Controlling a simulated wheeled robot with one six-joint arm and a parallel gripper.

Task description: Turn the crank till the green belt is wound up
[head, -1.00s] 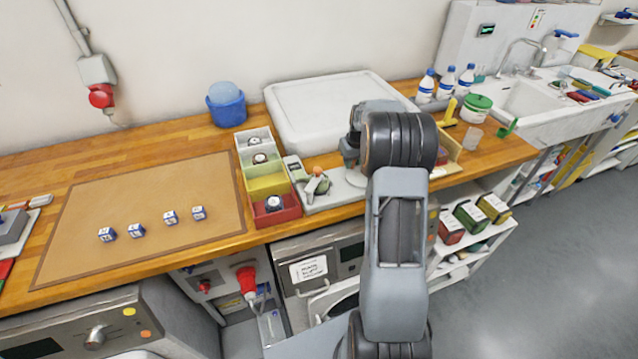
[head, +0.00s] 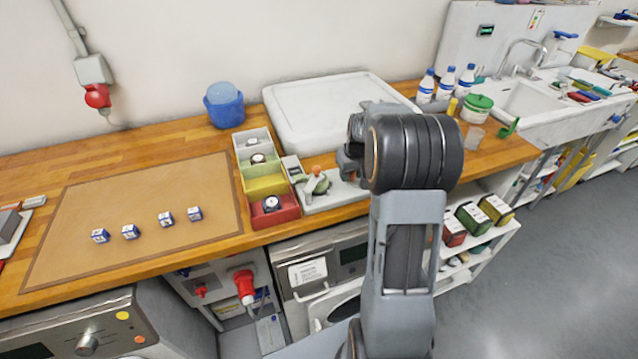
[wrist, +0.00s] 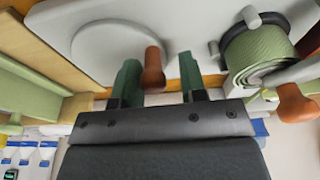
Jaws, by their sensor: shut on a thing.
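The winder is a light grey plate (head: 345,194) with a green belt roll (head: 321,186) and an orange-brown knob (head: 316,169) on a grey lever. In the wrist view the green belt (wrist: 258,50) is coiled in a roll at the upper right, beside a second view of that knob (wrist: 295,103). The crank's brown knob (wrist: 153,70) stands by a pale round disc (wrist: 112,48), between the green fingers of my gripper (wrist: 160,82), which is shut on it. In the head view my arm hides the gripper and the crank.
Left of the winder is a row of bins, the front one red (head: 285,216), with watch-like items. A big white lidded box (head: 330,110) stands behind. Bottles (head: 445,83) and a green-lidded tub (head: 477,107) are to the right. The brown mat (head: 140,195) holds several small boxes.

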